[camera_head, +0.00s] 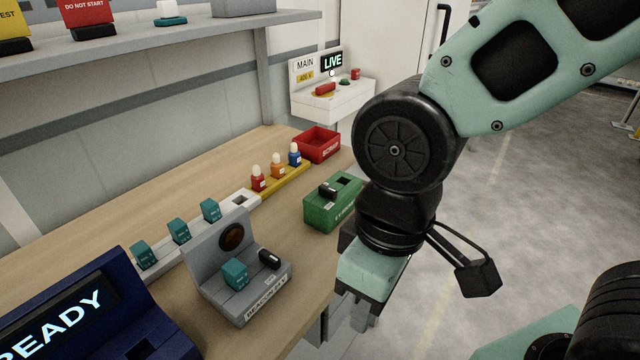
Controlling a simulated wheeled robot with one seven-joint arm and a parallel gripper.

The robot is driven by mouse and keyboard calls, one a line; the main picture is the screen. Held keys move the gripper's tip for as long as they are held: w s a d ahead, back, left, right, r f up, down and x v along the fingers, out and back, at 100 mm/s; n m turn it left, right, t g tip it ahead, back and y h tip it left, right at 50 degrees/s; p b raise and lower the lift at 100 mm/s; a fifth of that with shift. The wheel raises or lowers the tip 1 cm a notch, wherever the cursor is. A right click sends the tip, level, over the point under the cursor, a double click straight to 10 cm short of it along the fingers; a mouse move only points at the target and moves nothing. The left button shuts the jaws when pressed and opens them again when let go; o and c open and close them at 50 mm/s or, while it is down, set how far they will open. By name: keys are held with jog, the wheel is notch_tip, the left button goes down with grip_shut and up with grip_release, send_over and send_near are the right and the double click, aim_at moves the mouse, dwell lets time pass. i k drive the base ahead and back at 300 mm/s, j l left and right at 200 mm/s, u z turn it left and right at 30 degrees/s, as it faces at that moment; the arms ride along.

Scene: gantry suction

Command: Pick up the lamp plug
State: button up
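Three small plugs with pale bulb-like tops stand upright in a yellow rack (285,180) on the bench: a red one (258,180), an orange one (277,167) and a blue one (294,155). Which of them is the lamp plug, I cannot tell; no label is readable. My gripper (358,318) points down at the bench's right edge, in front of and to the right of the rack, apart from the plugs. Its fingers are partly hidden by its teal body, so their opening is unclear. I see nothing held in it.
A green box (322,212) stands between rack and gripper. A red bin (318,140) is behind it. A grey beacon unit (215,270), a pale rail (155,268) with teal blocks and a navy READY display (130,300) stand left. A shelf (130,52) overhangs the back. Floor right is clear.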

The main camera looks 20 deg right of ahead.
aim_at(294, 157)
jog(key=i+l, duration=0.9)
jog(key=i+l+u, duration=0.15)
jog(key=u, duration=0.15)
jog(key=l+u, duration=0.35)
jog(key=u, duration=0.55)
jog(key=i, duration=0.05)
